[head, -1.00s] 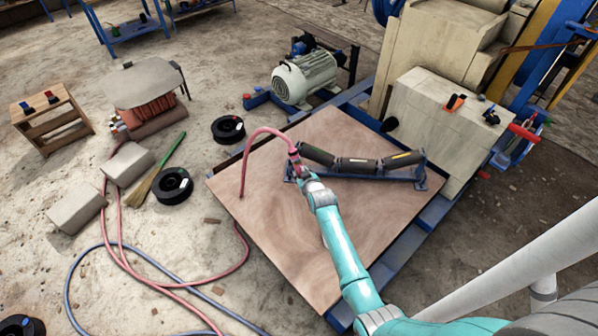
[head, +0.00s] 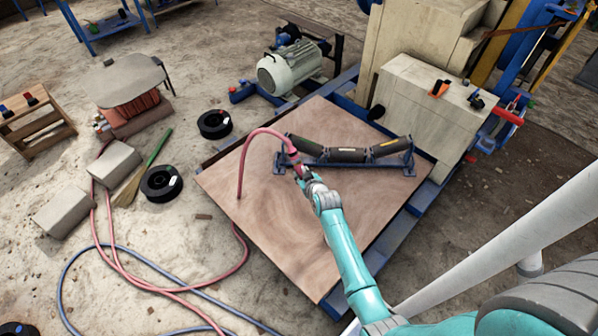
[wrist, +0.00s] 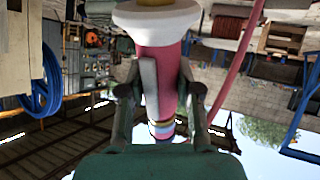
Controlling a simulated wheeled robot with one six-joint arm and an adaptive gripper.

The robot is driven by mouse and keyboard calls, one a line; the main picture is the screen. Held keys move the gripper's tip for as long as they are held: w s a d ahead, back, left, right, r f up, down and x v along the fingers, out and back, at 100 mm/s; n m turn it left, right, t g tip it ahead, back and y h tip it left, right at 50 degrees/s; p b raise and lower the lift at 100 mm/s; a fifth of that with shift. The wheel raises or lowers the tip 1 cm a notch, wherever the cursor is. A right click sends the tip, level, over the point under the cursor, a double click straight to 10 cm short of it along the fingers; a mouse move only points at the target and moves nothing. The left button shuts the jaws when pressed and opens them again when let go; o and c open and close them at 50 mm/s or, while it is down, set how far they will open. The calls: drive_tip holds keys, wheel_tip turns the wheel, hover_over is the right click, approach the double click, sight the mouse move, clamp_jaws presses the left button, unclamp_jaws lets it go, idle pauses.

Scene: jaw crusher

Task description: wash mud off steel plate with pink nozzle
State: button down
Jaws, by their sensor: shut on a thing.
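My gripper (head: 302,172) is shut on the pink nozzle (head: 292,153), above the plate. In the wrist view the pink nozzle (wrist: 160,62) runs between the fingers of my gripper (wrist: 160,95), with a white collar at its top edge. A pink hose arches from the nozzle down to the left over the plate. The large flat plate (head: 270,225) lies on a blue frame. Its top is brown with swirled streaks; I cannot tell mud from bare surface. No water spray shows.
A dark roller set (head: 345,153) on a blue bracket rests at the plate's far side. A grey motor (head: 290,70) and the beige crusher body (head: 405,105) stand behind. Black spools (head: 161,183), concrete blocks (head: 62,207) and hoses lie on the floor at left.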

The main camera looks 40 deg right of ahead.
drive_tip(key=shift+s, duration=0.2)
drive_tip(key=shift+a, duration=5.05)
drive_tip(key=w, duration=0.9)
drive_tip(key=shift+w, duration=0.35)
drive_tip(key=shift+a, duration=0.1)
